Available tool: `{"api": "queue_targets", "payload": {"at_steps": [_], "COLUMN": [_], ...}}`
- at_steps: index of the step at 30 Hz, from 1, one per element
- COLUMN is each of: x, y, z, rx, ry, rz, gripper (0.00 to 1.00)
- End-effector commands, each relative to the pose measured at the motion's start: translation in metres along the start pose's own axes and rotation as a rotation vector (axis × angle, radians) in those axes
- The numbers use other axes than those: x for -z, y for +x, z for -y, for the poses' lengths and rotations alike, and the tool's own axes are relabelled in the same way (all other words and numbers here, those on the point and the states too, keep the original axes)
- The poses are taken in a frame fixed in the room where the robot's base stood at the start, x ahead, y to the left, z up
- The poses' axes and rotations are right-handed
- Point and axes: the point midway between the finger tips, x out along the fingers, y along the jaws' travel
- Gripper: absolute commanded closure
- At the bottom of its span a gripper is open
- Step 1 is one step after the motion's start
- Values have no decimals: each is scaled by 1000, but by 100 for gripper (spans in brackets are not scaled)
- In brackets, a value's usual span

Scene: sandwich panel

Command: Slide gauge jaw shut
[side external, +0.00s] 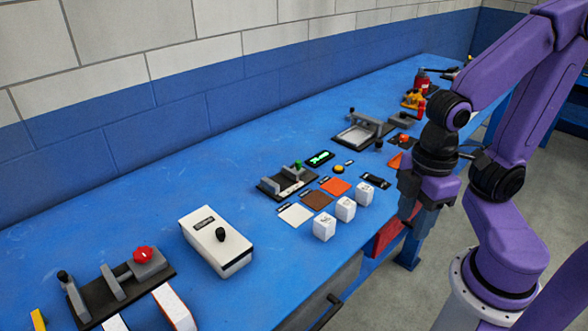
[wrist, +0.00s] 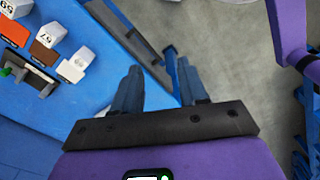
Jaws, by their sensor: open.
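A small fixture (side external: 287,182) with a black base, grey upright blocks and a green knob lies mid-bench in the side view. It looks like the gauge, with a gap between its upright blocks. Part of it shows at the left edge of the wrist view (wrist: 35,76). My gripper (wrist: 160,85) is open and empty in the wrist view, with floor and the bench edge beyond its fingers. In the side view my gripper (side external: 412,212) hangs by the bench's front edge, right of the gauge and apart from it. Its fingertips are hard to make out there.
Several numbered white cubes (side external: 345,209) and coloured squares (side external: 317,200) lie between the gauge and the front edge. A white box with a black knob (side external: 217,240) stands to the left. A larger grey-framed fixture (side external: 362,133) stands behind. Bare bench lies left of the gauge.

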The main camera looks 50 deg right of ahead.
Motion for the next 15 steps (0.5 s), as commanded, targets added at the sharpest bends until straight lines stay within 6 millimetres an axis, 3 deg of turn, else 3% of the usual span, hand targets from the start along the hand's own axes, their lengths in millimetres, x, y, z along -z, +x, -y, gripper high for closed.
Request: {"api": "queue_targets", "payload": {"at_steps": [8, 9, 11, 15], "x": [0, 0, 1, 13], "y": [0, 0, 0, -3], "z": [0, 0, 0, -9], "rx": [0, 0, 1, 10], "ry": [0, 0, 1, 18], "rz": [0, 0, 0, -2], "gripper": [57, 51, 50, 50]}}
